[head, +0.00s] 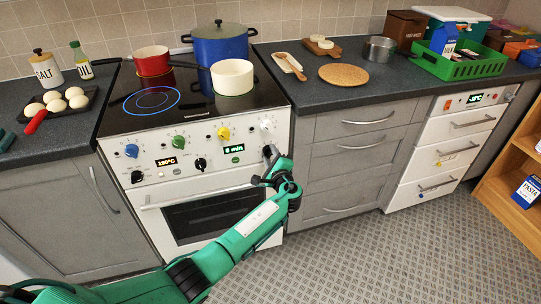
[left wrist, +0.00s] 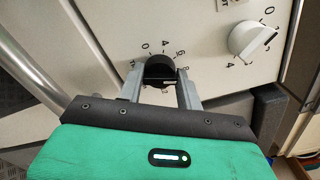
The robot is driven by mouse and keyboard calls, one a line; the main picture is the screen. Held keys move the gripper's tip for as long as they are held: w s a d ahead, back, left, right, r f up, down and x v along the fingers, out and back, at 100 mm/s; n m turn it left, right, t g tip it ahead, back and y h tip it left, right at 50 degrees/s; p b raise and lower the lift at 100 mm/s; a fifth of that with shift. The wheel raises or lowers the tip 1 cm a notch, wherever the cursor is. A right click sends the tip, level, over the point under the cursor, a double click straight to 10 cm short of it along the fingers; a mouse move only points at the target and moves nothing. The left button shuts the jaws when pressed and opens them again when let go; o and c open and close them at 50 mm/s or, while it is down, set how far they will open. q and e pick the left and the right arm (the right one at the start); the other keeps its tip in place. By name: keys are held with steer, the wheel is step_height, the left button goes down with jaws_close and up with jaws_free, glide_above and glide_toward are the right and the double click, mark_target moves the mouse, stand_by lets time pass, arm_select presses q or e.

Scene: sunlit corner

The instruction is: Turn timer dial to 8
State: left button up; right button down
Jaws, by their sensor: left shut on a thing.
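The timer dial (left wrist: 160,69) is a black knob on the white oven front, with a printed scale of numbers around it. In the left wrist view it sits between the two grey fingers of my left gripper (left wrist: 160,80), which is shut on it. The fingers hide part of the dial, and I cannot tell which number it points to. In the head view my left gripper (head: 269,157) is at the right end of the control panel and covers the dial. A small green display (head: 234,149) shows a minutes reading that looks like 8, but its digit is tiny. My right gripper is out of view.
A white knob (left wrist: 246,38) is close to the upper right of the gripper. The oven handle (head: 195,197) runs below the panel. A white pot (head: 232,77), red pot (head: 152,61) and blue pot (head: 220,44) stand on the hob. Floor to the right is clear.

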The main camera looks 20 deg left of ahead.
arm_select(q)
steer(key=o, duration=1)
steer(key=shift+s+d, duration=0.1)
steer(key=v, duration=1.3)
steer(key=shift+s+d, duration=0.25)
